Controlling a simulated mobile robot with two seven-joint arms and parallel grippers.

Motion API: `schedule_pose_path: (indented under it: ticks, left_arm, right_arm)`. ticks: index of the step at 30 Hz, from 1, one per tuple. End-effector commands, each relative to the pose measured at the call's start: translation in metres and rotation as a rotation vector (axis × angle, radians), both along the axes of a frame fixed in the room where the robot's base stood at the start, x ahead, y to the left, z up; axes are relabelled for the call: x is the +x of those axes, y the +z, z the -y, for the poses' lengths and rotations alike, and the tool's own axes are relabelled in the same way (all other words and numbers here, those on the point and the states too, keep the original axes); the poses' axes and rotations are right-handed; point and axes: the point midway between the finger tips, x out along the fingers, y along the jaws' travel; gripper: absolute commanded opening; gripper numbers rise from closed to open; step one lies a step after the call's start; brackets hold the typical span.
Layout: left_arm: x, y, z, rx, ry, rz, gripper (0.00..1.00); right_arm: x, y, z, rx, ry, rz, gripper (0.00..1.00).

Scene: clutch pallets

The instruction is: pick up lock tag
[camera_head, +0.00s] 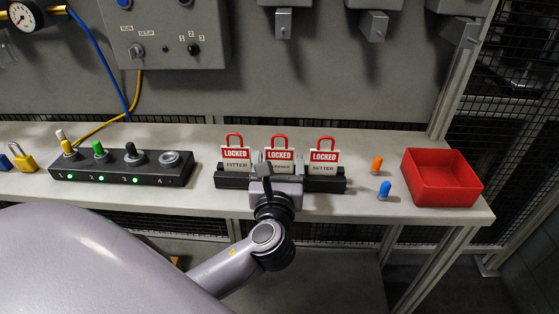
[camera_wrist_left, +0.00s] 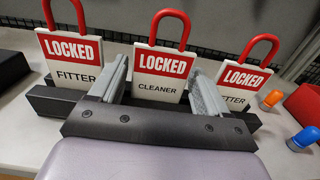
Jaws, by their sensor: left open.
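Three red-and-white lock tags with red loops stand in a black holder (camera_head: 326,184) on the grey bench. The left tag (camera_head: 236,158) reads FITTER and the right tag (camera_head: 323,157) reads SETTER. The middle tag (camera_head: 280,155) reads CLEANER in the left wrist view (camera_wrist_left: 161,75). My left gripper (camera_wrist_left: 160,85) is open, with one finger on each side of the middle tag's lower part in that view. Whether the fingers touch it cannot be told. In the head view the gripper (camera_head: 276,178) hides part of the tag and holder. My right gripper is not in view.
A black box (camera_head: 120,172) with numbered slots and coloured knobs sits left, beside a yellow padlock (camera_head: 21,158). An orange plug (camera_head: 377,164), a blue plug (camera_head: 384,190) and a red bin (camera_head: 441,178) sit right. A grey panel rises behind.

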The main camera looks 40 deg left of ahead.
Motion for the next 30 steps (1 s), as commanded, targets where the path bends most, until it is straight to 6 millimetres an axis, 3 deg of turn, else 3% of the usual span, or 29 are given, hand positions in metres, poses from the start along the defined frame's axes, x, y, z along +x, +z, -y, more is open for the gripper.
schedule_pose_path:
  ticks: [4,11,15,25,30]
  left_arm:
    - [0.012,0.000,-0.007,-0.001,-0.001,0.001,0.77]
    - [0.014,-0.001,-0.008,-0.001,-0.001,0.000,0.77]
    - [0.013,-0.001,-0.008,-0.001,-0.001,0.000,0.39]
    - [0.013,0.001,-0.008,-0.001,-0.001,0.000,0.39]
    - [0.013,0.015,-0.008,-0.003,0.000,0.003,0.39]
  right_arm:
    - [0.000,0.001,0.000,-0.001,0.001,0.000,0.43]
    - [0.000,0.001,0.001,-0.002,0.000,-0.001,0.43]
    - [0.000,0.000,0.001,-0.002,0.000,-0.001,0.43]
    - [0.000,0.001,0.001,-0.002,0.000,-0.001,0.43]
    - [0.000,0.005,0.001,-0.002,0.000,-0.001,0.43]
